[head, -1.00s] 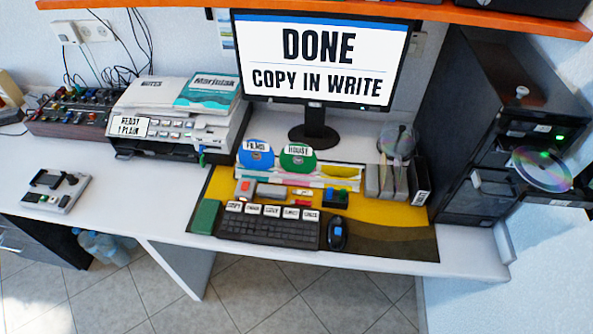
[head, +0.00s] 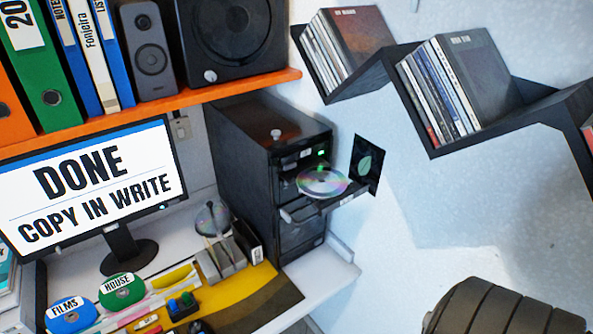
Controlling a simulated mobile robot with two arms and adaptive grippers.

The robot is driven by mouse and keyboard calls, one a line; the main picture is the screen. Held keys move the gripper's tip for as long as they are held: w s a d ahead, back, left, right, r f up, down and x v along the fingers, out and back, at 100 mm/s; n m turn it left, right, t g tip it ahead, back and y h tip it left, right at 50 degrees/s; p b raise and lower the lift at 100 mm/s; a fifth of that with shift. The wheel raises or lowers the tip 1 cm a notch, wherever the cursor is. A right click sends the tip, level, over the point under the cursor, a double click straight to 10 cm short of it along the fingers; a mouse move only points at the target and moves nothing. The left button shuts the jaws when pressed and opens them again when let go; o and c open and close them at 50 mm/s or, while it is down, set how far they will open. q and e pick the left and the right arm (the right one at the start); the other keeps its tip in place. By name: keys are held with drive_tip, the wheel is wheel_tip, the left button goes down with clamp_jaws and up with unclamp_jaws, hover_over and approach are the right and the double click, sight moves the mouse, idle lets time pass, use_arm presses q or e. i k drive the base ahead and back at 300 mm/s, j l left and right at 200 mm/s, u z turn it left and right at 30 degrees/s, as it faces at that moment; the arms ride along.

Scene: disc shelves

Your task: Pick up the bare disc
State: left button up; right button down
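A bare, shiny disc (head: 323,182) lies on the slid-out tray (head: 318,208) of the black computer tower (head: 240,165), right of the monitor. The disc has no sleeve and no visible label. A green light glows on the tower just above it. Another clear or silvery disc (head: 212,219) stands on the desk, left of the tower and behind a grey holder. No gripper can be made out in the head view.
The monitor (head: 90,185) reads "DONE, COPY IN WRITE". Discs labelled FILMS (head: 70,314) and HOUSE (head: 121,291) stand on the desk. An orange shelf (head: 200,99) runs above the tower; a dark zigzag wall shelf (head: 440,143) holds cases. A dark ribbed shape fills the lower right.

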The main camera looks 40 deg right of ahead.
sight(335, 183)
drive_tip(key=z, duration=1.4)
drive_tip(key=i+j, duration=0.05)
drive_tip(key=j, duration=0.05)
